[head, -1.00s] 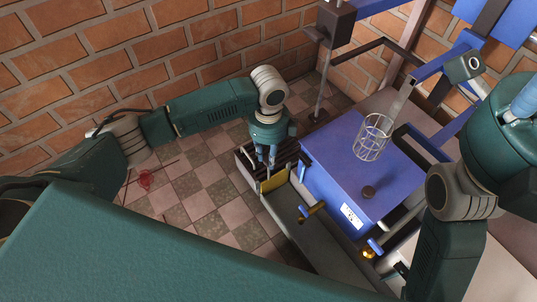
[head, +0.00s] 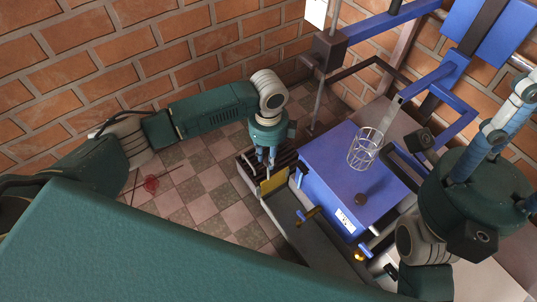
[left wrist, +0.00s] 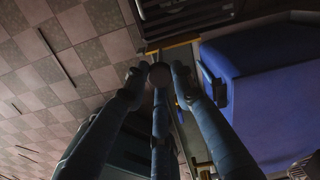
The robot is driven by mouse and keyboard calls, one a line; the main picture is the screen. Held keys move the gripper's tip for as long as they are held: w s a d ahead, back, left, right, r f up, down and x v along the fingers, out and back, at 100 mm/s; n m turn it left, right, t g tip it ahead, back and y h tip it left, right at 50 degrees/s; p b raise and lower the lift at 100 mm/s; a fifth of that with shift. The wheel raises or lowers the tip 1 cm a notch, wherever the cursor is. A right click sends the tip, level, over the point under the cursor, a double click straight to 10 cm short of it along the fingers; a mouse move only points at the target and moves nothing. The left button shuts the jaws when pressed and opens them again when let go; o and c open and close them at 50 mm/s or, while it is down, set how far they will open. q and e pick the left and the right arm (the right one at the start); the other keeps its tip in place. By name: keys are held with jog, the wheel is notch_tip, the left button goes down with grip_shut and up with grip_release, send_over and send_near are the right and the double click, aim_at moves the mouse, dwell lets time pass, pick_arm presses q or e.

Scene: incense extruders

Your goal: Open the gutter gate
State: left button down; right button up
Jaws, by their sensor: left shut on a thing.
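The gutter (head: 297,225) is a long grey trough along the left side of the blue machine. The gutter gate (head: 273,181) is a yellow plate across its far end, and its yellow edge shows in the left wrist view (left wrist: 173,45). My left gripper (head: 266,161) points down at the gate. In the left wrist view its blue fingers (left wrist: 159,78) close around a small dark round knob (left wrist: 160,73) by the yellow edge. How the knob joins the gate is hidden. My right gripper (head: 500,125) is at the right, partly cut off, away from the gate.
The blue machine (head: 340,180) stands right of the gutter, with a wire basket (head: 365,148) above it. A dark slatted grate (head: 250,166) lies beyond the gate. Brick walls (head: 150,60) close off the back. The checkered floor (head: 195,190) at left is mostly clear.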

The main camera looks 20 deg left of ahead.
pick_arm(q)
jog(key=shift+a, duration=0.15)
jog(key=c, duration=1.4)
grip_release()
jog(key=shift+c, duration=0.2)
jog(key=shift+r, duration=0.35)
notch_tip(320, 180, up, 11)
